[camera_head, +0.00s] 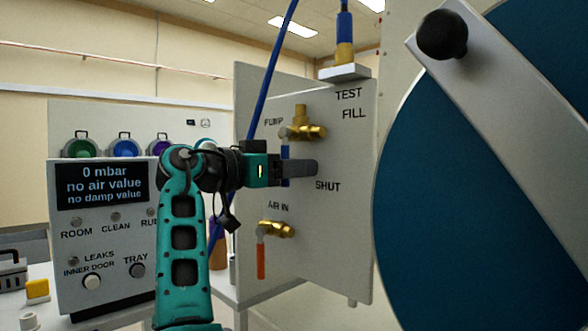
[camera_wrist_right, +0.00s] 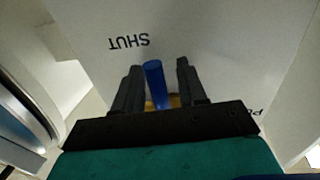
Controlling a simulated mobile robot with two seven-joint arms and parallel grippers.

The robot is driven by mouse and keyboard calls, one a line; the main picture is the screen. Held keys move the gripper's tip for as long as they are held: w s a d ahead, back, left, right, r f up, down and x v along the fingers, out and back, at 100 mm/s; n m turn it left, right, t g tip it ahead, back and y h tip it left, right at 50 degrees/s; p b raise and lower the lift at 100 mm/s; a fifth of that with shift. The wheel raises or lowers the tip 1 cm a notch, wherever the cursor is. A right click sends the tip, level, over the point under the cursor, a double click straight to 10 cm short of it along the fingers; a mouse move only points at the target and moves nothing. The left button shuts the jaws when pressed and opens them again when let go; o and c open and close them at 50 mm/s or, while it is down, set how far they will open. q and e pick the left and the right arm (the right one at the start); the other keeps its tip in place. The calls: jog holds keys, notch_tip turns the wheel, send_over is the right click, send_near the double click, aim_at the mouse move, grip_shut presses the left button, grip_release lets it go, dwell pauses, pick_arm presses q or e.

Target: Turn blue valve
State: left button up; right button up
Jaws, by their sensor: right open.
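The blue valve has a brass body (camera_head: 305,131) under the PUMP label on the upright white panel. Its blue handle (camera_head: 285,151) hangs straight down and is partly hidden behind my right gripper (camera_head: 314,168). In the right wrist view the blue handle (camera_wrist_right: 153,80) stands between the two dark fingers of the right gripper (camera_wrist_right: 158,68). The fingers are open, with a gap visible on each side of the handle. Brass shows at the handle's base, low between the fingers. My left gripper is in neither view.
A second brass valve (camera_head: 278,229) with an orange handle (camera_head: 261,262) sits below, at AIR IN. A blue hose (camera_head: 270,75) runs behind the arm. A large blue round door (camera_head: 480,190) with a grey bar is at right. A display box (camera_head: 102,187) stands left.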

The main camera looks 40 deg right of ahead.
grip_shut()
dwell(0.3)
jog(key=shift+s, duration=0.1)
dwell(0.4)
jog(key=s+n+p, duration=0.1)
jog(key=n, duration=0.1)
jog(key=s+n+p, duration=0.1)
jog(key=n, duration=0.1)
jog(key=shift+d+r+h+p, duration=0.1)
jog(key=shift+r+h+p, duration=0.25)
jog(key=shift+h, duration=0.05)
jog(key=shift+s+r+n+t+h+p, duration=0.15)
jog(key=shift+s+n+p, duration=0.25)
jog(key=shift+n, duration=0.4)
jog(key=shift+s+r+n+t+h+p, duration=0.15)
jog(key=shift+n+p, duration=0.3)
jog(key=shift+n, duration=0.35)
grip_release()
